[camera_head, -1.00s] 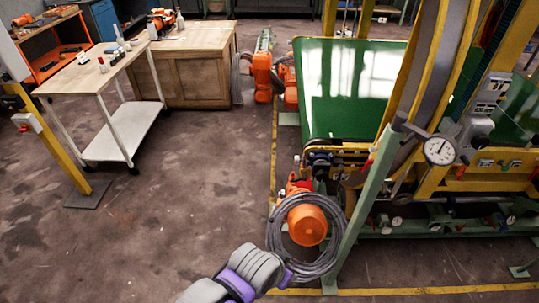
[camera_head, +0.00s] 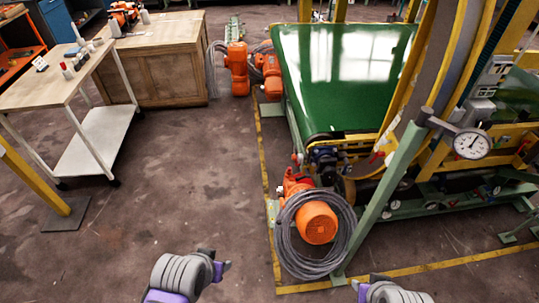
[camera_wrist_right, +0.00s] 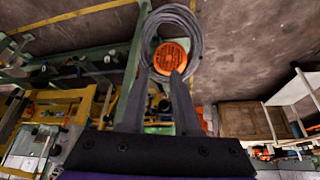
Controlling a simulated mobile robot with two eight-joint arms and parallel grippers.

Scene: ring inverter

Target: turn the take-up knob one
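Several small round knobs or dials (camera_head: 396,204) sit along the green lower rail of the machine; I cannot tell which is take-up knob one. A red-tipped part (camera_head: 377,156) shows at the side of the conveyor. My left gripper (camera_head: 222,266) is low in the head view, over bare floor and apart from the machine; its opening is unclear. My right gripper (camera_head: 360,287) is partly cut off at the bottom edge. In the right wrist view its two dark fingers (camera_wrist_right: 160,70) stand apart with nothing between them, and the orange motor shows beyond their tips.
An orange motor (camera_head: 316,222) ringed by a coiled grey hose (camera_head: 290,255) stands at the machine's near corner. A green conveyor belt (camera_head: 340,75) lies behind it. A dial gauge (camera_head: 471,143) is at right. A white trolley (camera_head: 95,138) stands left; the middle floor is clear.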

